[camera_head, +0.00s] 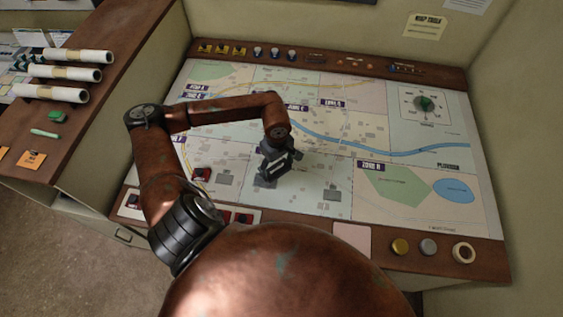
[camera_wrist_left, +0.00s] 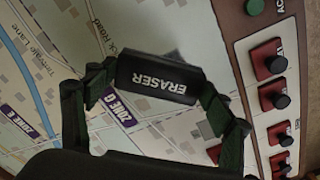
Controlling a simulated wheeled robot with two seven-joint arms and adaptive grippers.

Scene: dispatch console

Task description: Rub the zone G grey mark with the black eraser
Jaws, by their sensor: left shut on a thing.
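My left gripper (camera_head: 272,172) is over the lower middle of the map in the head view. In the left wrist view its dark green fingers (camera_wrist_left: 160,88) are shut on the black eraser (camera_wrist_left: 157,79), which has white ERASER lettering. The purple ZONE G label (camera_wrist_left: 116,116) is on the map beside the eraser. A greyish patch shows at the eraser's edge; I cannot tell whether it is the grey mark or a shadow. The eraser hides the map under it, and I cannot tell whether it touches the surface. My right gripper is out of view.
The map board (camera_head: 400,205) lies on a wooden console. Red switches with black knobs (camera_wrist_left: 274,95) line a pale strip by the gripper. Yellow and grey round pieces (camera_head: 400,246) and a tape roll (camera_head: 464,253) are on the front edge. Paper rolls (camera_head: 65,73) lie at left.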

